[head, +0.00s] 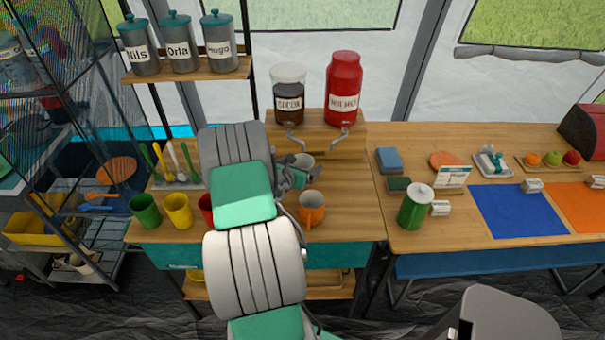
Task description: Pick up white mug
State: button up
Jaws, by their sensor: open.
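A white mug (304,161) stands on the wooden counter (352,200), below the dispensers. Its lower part is hidden behind my gripper (306,174). My gripper is open at the near side of the mug, close to it. Whether its fingers touch the mug or stand around it cannot be told. Nothing is seen held.
An orange mug (312,210) stands just nearer than my gripper. Red (206,208), yellow (178,210) and green (145,210) cups stand at the left. Cocoa (289,96) and red (343,90) dispensers are behind, taps overhanging. The counter right of the mugs is clear.

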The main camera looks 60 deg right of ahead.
jog(key=shift+c, duration=0.4)
jog(key=shift+r, duration=0.1)
jog(key=c, duration=1.7)
